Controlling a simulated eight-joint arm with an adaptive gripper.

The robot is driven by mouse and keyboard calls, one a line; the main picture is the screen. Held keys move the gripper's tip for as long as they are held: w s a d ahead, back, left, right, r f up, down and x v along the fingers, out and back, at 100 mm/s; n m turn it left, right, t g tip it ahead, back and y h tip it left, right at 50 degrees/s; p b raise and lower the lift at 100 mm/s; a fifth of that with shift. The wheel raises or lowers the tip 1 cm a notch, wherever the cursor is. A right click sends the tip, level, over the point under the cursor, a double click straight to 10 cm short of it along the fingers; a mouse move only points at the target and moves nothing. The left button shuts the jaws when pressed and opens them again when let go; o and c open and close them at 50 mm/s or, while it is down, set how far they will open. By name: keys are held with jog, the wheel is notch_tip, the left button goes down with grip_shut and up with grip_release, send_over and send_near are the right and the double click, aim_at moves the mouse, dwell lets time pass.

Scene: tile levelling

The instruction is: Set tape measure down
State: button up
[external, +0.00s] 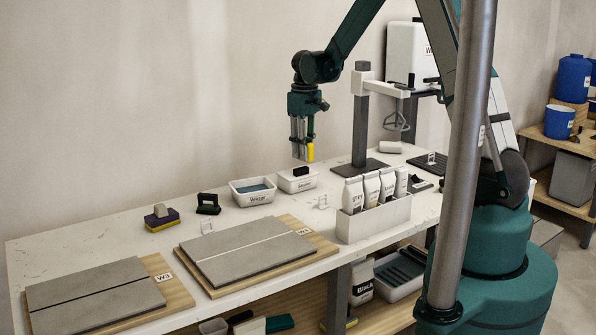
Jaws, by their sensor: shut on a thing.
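My gripper (302,152) hangs down in the air above the back of the white worktop (120,235), over the area of the two white tubs. It is shut on a small yellow thing (310,152), which shows at the right side of its fingertips. This looks like the tape measure, but it is small and mostly hidden by the fingers. It is held clear of the worktop and touches nothing below.
Below stand a water tub (253,200) and a white tub (297,187) with a black item. A mixer stand (361,120) and a rack of bags (375,218) are to the right. Tile boards (325,245) lie in front.

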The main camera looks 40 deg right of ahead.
jog(key=s+d+m, duration=0.2)
jog(key=s+d, duration=0.4)
jog(key=d, duration=0.4)
jog(key=shift+d+m, duration=0.2)
jog(key=shift+m, duration=0.2)
jog(key=shift+f, duration=0.2)
send_over(340, 188)
jog(key=shift+f+b, duration=0.3)
jog(key=shift+f, duration=2.7)
jog(key=shift+f, duration=0.1)
jog(key=shift+f, duration=1.75)
jog(key=shift+f+b, duration=0.25)
jog(key=shift+b, duration=0.2)
jog(key=o, duration=1)
jog(key=shift+r, duration=0.1)
